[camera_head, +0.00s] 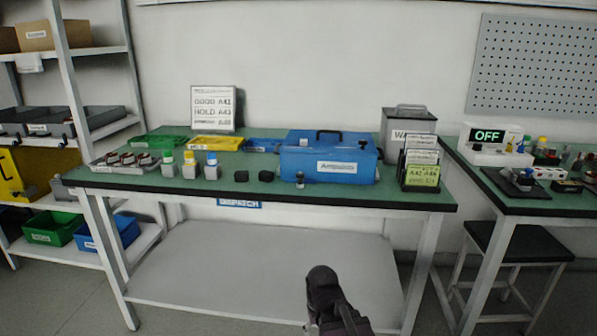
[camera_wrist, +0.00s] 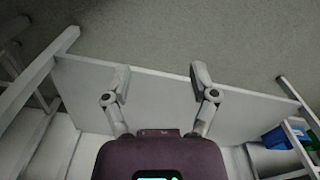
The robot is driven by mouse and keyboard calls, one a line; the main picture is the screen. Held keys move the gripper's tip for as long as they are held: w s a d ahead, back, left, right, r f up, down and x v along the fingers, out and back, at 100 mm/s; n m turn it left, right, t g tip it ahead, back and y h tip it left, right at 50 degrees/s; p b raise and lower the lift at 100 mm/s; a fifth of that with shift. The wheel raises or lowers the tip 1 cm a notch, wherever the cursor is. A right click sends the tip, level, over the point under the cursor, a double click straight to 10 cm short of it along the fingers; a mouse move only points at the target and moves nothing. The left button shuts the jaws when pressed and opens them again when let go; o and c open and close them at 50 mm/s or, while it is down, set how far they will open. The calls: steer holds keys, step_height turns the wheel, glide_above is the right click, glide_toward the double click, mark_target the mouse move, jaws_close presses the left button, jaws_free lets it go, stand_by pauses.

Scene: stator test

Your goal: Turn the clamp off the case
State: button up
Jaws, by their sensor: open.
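A blue case (camera_head: 328,160) with a black top handle and a white label stands on the green-topped table in the head view. A small grey and dark piece (camera_head: 300,179) shows at the lower left of its front; I cannot tell whether it is the clamp or whether it touches the case. My gripper (camera_wrist: 160,76) is open and empty in the wrist view, with its two fingers spread above the table's lower shelf. In the head view my dark arm end shows low in front of the table, well apart from the case. The case and clamp are not in the wrist view.
The table (camera_head: 275,190) also holds two black blocks, several capped bottles, coloured trays and sign cards (camera_head: 421,170). A grey bin (camera_head: 409,121) stands behind. A second table (camera_head: 490,178) with an OFF display is at right, above a stool (camera_head: 520,243). Shelves stand at left.

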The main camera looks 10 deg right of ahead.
mark_target(300, 173)
steer(key=w+r+m+p, duration=0.4)
steer(key=w+r+p, duration=0.5)
steer(key=r+p, duration=0.6)
steer(key=w+r+m+p, duration=0.4)
steer(key=w+r+p, duration=0.6)
steer(key=r+p, duration=0.6)
steer(key=w+r+m+p, duration=0.4)
steer(key=w+r+p, duration=0.6)
steer(key=r+p, duration=0.6)
steer(key=shift+w+d+r+m, duration=0.2)
steer(key=shift+d+r+m, duration=0.1)
steer(key=shift+d, duration=0.05)
steer(key=shift+f, duration=0.25)
step_height(300, 173, down, 13)
steer(key=b, duration=1.3)
steer(key=shift+f+b, duration=0.2)
steer(key=shift+b, duration=0.15)
jaws_close()
